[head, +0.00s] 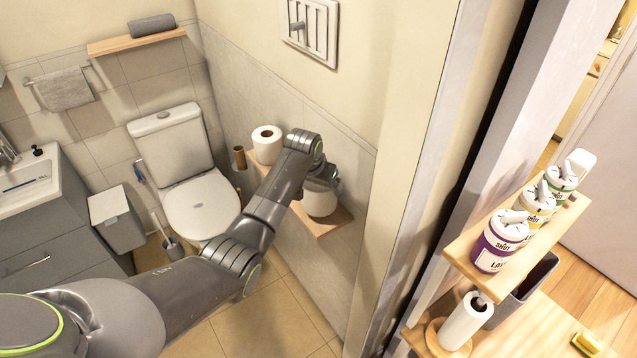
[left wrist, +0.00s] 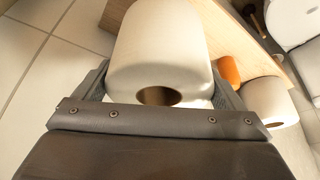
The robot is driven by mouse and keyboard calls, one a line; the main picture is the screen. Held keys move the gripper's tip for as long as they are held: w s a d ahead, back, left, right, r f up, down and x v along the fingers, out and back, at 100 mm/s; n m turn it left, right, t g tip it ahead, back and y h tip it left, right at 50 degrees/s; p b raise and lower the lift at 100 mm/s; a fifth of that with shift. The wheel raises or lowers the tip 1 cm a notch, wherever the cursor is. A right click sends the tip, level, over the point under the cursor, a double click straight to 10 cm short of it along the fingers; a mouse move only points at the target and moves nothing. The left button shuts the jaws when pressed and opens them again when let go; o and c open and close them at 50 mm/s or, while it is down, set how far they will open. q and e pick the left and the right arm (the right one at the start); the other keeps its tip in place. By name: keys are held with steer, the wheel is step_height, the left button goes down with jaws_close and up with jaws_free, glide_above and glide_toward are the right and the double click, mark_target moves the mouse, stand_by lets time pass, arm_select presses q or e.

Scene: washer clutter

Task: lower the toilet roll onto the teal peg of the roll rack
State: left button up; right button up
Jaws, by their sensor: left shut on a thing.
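My left gripper (head: 323,188) is shut on a white toilet roll (head: 319,204) at the right end of the wooden roll rack (head: 334,223). The left wrist view shows the held roll (left wrist: 160,48) between the two fingers, with its dark core hole facing the camera. An orange peg (left wrist: 229,70) stands bare beside it on the rack (left wrist: 262,40). I see no teal peg; the held roll may hide it. I cannot tell whether the roll touches the rack. My right gripper is not in view.
Another white roll (head: 267,140) stands at the rack's far end, beside a brown cardboard tube (head: 239,157). The tiled wall (head: 232,90) runs close behind the rack. The toilet (head: 196,200) stands to the left. Floor tiles (head: 285,315) below are clear.

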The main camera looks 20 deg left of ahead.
arm_select(q)
steer(key=shift+f+b, duration=0.3)
steer(key=shift+f, duration=0.5)
steer(key=shift+f, duration=0.1)
steer(key=shift+f, duration=0.5)
steer(key=o, duration=1)
step_height(320, 180, up, 2)
steer(key=shift+r+p, duration=0.25)
steer(key=shift+p, duration=0.95)
steer(key=shift+r, duration=2.25)
